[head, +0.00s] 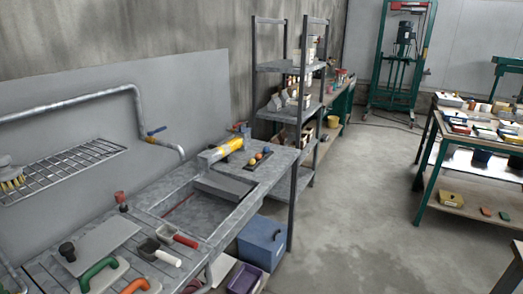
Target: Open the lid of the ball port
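A grey tube with a yellow band (229,148) lies tilted at the far end of the grey metal workbench (272,182). My gripper is not in view.
The bench holds a recessed sink (215,195), trowels with green (97,270) and orange handles, and small scoops. A pipe (75,105) and a wire rack (65,170) are on the wall. A blue box (262,242) is under the bench. The concrete floor (375,220) right of it is clear.

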